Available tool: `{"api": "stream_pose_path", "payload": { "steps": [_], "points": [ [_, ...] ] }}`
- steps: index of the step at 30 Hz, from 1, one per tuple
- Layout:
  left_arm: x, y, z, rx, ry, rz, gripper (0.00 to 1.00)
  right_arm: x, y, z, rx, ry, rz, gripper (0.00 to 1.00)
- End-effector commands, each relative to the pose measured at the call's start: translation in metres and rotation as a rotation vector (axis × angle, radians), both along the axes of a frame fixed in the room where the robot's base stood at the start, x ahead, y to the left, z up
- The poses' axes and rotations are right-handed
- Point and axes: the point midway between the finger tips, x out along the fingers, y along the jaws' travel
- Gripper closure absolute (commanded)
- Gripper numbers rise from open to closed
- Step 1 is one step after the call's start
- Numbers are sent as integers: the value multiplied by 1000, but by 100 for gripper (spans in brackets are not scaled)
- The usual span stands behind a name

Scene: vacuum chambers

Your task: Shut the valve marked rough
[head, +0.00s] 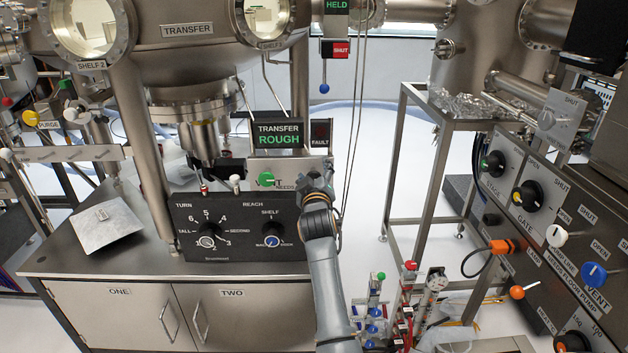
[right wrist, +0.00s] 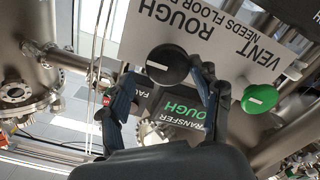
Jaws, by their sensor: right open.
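The valve marked ROUGH is a round black knob (right wrist: 167,65) with a white line on its face. It sits on a pale plate (right wrist: 215,45) that reads upside down in the right wrist view. My open right gripper (right wrist: 162,80) has one finger to each side of the knob, and I cannot tell whether either touches it. In the head view my right gripper (head: 317,183) is at the plate's right end and hides the knob. A green knob (head: 266,179) under VENT is to its left. My left gripper is not in view.
A screen (head: 279,134) reading TRANSFER ROUGH in green stands above the plate, beside a dark FAULT lamp (head: 320,134). A black dial panel (head: 245,225) is below. Thin cables (head: 353,110) hang just right of my gripper. A valve panel (head: 545,215) is at the right.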

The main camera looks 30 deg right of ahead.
Motion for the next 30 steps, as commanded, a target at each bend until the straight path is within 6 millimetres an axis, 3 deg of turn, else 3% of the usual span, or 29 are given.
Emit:
{"api": "stream_pose_path", "payload": {
  "steps": [1, 6, 12, 30],
  "points": [
    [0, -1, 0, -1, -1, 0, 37, 0, -1, 15, -5, -10, -1, 37],
    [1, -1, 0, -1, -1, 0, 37, 0, 0, 49, -4, -10, -1, 37],
    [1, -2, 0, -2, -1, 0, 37, 0, 0, 73, -2, -7, 0, 37],
    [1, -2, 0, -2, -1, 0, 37, 0, 0, 77, 0, -4, 1, 37]
  ]
}}
